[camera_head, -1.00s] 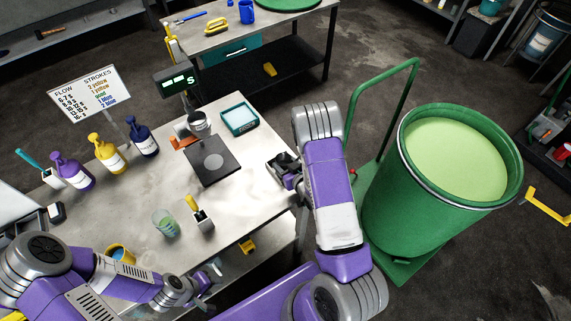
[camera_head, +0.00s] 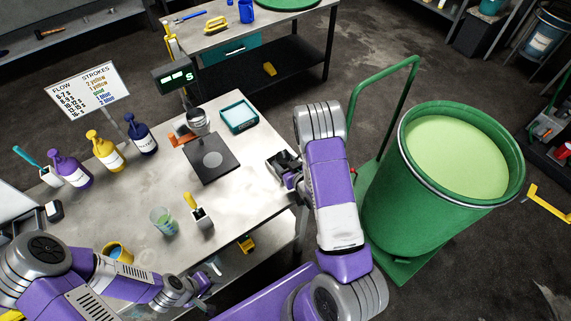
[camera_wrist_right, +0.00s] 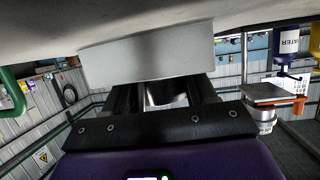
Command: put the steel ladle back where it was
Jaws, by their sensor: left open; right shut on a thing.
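My right gripper (camera_head: 282,164) is at the right edge of the steel-topped bench. In the right wrist view, the right gripper (camera_wrist_right: 165,92) is shut on a shiny steel piece (camera_wrist_right: 164,96), which looks like part of the steel ladle. Its bowl and the rest of its shape are hidden, so I cannot tell how it hangs. A pale grey block (camera_wrist_right: 145,50) lies just beyond the fingers; I cannot tell whether it touches the steel piece. My left gripper (camera_head: 208,280) is open and empty near the bench's front edge, far from the ladle.
A green drum (camera_head: 440,190) of pale green liquid stands on a green trolley right of my right arm. The bench (camera_head: 250,190) holds a black plate (camera_head: 211,158), a steel cup (camera_head: 197,121), a teal tray (camera_head: 239,115), a glass (camera_head: 162,220), a brush holder (camera_head: 202,217) and pump bottles (camera_head: 105,150).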

